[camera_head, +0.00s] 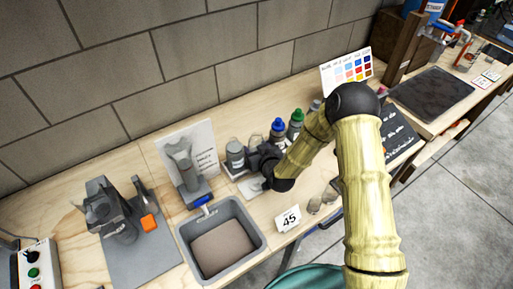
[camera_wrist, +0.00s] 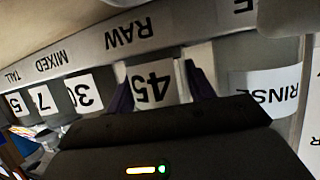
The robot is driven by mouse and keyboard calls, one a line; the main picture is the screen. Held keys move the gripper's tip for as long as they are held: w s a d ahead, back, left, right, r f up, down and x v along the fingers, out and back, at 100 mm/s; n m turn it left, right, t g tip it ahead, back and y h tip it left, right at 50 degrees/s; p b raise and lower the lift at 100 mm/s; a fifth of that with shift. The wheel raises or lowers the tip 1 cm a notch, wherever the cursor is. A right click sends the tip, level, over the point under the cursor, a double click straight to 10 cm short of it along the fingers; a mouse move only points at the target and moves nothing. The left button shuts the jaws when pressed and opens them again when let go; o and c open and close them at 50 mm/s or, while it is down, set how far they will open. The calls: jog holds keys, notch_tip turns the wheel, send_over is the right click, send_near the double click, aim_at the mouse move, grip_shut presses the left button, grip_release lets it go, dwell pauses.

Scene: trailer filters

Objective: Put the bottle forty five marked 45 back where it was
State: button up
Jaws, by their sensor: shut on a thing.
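My gripper (camera_wrist: 160,92) is shut on the bottle forty five, whose white label (camera_wrist: 152,84) marked 45 shows upside down between the two dark fingers in the wrist view. The rest of this bottle is mostly hidden by the gripper body. In the head view my gripper is low over the bench, beside a pale grey bottle (camera_head: 235,153); I cannot tell there whether that is the held one. A white card (camera_head: 289,218) marked 45 is near the bench's front edge, in front of the gripper.
A blue-capped bottle (camera_head: 277,129) and a green-capped bottle (camera_head: 296,121) stand behind my gripper. A grey tub (camera_head: 257,240) is at front left, a sign (camera_head: 190,145) behind it. The wrist view shows labels 30 (camera_wrist: 82,93) and RINSE (camera_wrist: 265,88) either side.

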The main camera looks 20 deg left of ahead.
jog(key=shift+f, duration=0.15)
jog(key=o, duration=1)
jog(key=shift+r, duration=0.2)
jog(key=shift+d, duration=0.1)
jog(key=b+v, duration=0.1)
jog(key=v, duration=0.6)
jog(key=shift+s+d+r, duration=0.1)
jog(key=shift+s+r, duration=0.05)
